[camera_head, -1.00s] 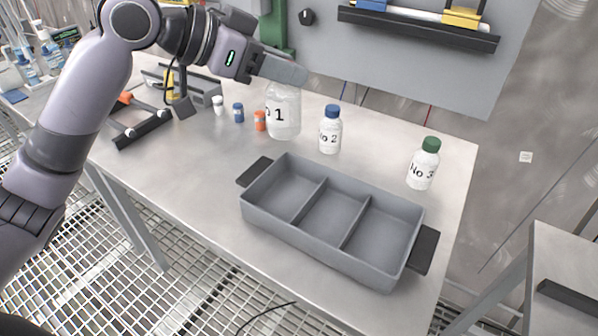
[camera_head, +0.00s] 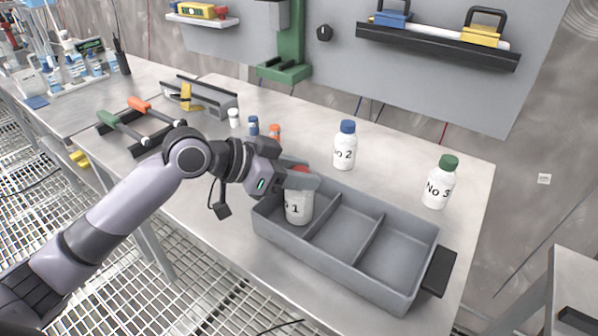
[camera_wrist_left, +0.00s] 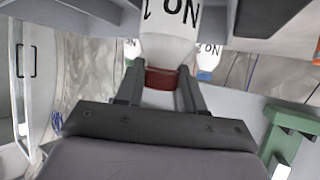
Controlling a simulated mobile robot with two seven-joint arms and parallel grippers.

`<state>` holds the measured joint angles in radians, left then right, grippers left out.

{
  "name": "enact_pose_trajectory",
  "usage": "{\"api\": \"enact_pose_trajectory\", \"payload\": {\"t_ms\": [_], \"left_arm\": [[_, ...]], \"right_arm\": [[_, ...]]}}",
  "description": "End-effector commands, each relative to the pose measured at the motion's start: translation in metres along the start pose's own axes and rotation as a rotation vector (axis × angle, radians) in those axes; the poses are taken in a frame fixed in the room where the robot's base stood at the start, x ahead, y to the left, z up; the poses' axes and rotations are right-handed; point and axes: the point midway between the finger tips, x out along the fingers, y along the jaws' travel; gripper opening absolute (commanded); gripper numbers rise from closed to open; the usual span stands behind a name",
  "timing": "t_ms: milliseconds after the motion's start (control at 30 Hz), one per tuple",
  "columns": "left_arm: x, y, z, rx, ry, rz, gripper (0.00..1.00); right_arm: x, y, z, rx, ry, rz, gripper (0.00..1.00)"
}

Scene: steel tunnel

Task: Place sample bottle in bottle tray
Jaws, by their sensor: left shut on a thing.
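The sample bottle marked No 1 (camera_head: 298,207) is white with a red cap. It stands upright in the left compartment of the grey three-compartment bottle tray (camera_head: 345,262). My left gripper (camera_head: 300,178) is shut on it at the cap; in the left wrist view the red cap (camera_wrist_left: 161,78) sits between the two fingers. Whether the bottle touches the tray floor I cannot tell. Bottle No 2 (camera_head: 344,146), with a blue cap, and bottle No 3 (camera_head: 439,183), with a green cap, stand on the table behind the tray. My right gripper is not in view.
The tray's middle and right compartments are empty. Small white, blue and orange-capped vials (camera_head: 253,126) stand behind my left wrist. Screwdrivers on a black rack (camera_head: 140,125) lie to the left. A green stand (camera_head: 287,62) is at the back wall.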

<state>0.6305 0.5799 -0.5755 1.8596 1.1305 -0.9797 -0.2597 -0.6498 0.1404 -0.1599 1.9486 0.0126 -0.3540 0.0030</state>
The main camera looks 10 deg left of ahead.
Motion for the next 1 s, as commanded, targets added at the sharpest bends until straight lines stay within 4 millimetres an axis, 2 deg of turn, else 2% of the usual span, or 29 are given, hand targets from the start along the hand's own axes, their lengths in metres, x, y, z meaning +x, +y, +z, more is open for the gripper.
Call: {"api": "enact_pose_trajectory", "payload": {"t_ms": [333,367,400,433,800,1000], "left_arm": [[0.002,0.0,0.002,0.001,0.003,0.0,0.0],[0.002,0.0,0.002,0.0,0.002,0.0,0.44],[0.002,0.0,0.002,0.0,0.002,0.0,0.57],[0.002,0.0,0.002,0.0,0.002,0.0,0.64],[-0.002,0.0,-0.002,0.001,0.003,-0.001,0.64],[-0.029,-0.001,0.0,0.001,0.001,-0.003,0.64]], "right_arm": [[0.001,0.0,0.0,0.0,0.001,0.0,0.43],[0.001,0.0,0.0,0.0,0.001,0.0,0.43],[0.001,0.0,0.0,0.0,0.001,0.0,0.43],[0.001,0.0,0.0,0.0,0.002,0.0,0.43],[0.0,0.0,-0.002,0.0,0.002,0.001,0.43],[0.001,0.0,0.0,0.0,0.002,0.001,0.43]]}}
